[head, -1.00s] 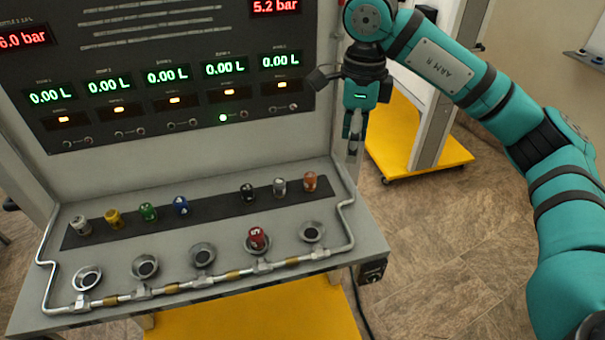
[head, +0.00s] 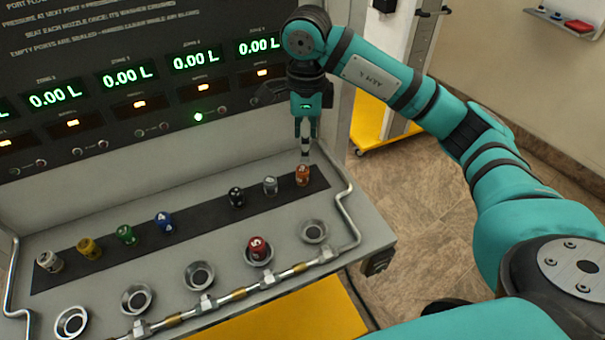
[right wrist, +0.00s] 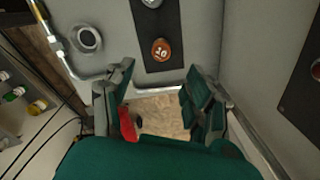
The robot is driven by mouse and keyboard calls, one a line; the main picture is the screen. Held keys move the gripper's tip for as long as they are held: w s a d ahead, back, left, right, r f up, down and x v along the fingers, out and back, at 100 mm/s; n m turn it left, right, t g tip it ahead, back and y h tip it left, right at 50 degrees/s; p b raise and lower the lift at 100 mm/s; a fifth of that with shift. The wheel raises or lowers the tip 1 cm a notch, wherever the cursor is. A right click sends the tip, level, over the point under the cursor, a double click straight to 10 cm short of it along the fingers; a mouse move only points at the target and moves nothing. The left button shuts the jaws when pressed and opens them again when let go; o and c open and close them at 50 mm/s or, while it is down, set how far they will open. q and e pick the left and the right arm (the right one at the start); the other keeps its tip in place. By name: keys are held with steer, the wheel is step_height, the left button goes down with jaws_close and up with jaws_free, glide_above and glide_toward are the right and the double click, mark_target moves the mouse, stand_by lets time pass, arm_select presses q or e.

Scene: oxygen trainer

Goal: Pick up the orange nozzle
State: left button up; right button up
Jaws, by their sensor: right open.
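The orange nozzle (head: 302,175) stands upright at the right end of the dark strip on the grey bench. In the right wrist view the orange nozzle (right wrist: 161,50) shows from above, beyond the fingers. My right gripper (head: 306,147) points down and looks just above the nozzle in the head view; the exact gap is hard to judge. In the right wrist view my right gripper (right wrist: 160,95) is open with nothing between its fingers but floor in sight. My left gripper is not in view.
Grey (head: 270,186), black (head: 236,197), blue (head: 164,222), green, yellow and pale nozzles share the strip. A red nozzle (head: 258,247) sits in a front port. Other ports, including the rightmost (head: 314,231), are empty. A metal pipe (head: 343,210) edges the bench. The display panel rises behind.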

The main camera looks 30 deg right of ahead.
mark_target(303, 169)
step_height(303, 169, down, 4)
steer(key=shift+w+r+p, duration=0.1)
steer(key=shift+r+p, duration=0.05)
steer(key=shift+p, duration=0.25)
steer(key=shift+f+p, duration=0.4)
steer(key=shift+f, duration=0.05)
steer(key=f, duration=0.1)
steer(key=f+p, duration=0.1)
steer(key=f, duration=0.1)
steer(key=shift+a+f+p, duration=0.25)
steer(key=shift+f+p, duration=0.1)
steer(key=shift+p, duration=0.05)
steer(key=shift+f, duration=0.45)
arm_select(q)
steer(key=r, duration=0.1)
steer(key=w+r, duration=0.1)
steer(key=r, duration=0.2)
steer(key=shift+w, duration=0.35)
arm_select(e)
steer(key=shift+c, duration=0.2)
steer(key=shift+w, duration=0.1)
jaws_close()
